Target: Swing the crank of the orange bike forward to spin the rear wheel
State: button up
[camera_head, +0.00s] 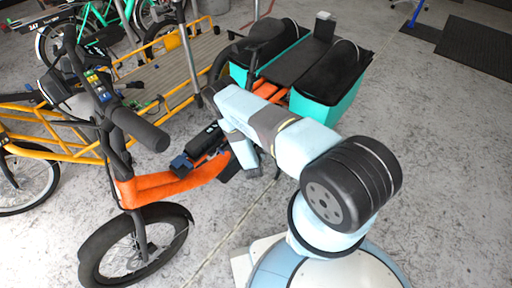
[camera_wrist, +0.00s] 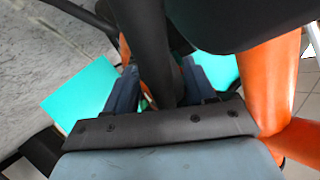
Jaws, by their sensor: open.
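The orange bike (camera_head: 165,185) stands across the middle of the head view, its front wheel (camera_head: 135,246) at lower left and teal cargo bins (camera_head: 318,112) at its rear. My arm reaches over the bike's middle and covers much of it. My gripper (camera_wrist: 160,82) is open; its dark blue fingers stand apart on either side of a black bar in the wrist view. I cannot tell whether they touch this bar or whether it is the crank. The orange frame (camera_wrist: 266,75) is right of the fingers. The crank and rear wheel cannot be made out clearly.
A yellow cargo bike (camera_head: 70,143) stands close at left, with a green bike (camera_head: 88,20) behind it. A teal surface (camera_wrist: 82,95) is left of the gripper in the wrist view. Bare concrete floor lies at right, with a dark mat (camera_head: 475,45) at upper right.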

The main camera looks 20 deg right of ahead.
jog(key=shift+c, duration=0.4)
grip_shut()
dwell(0.4)
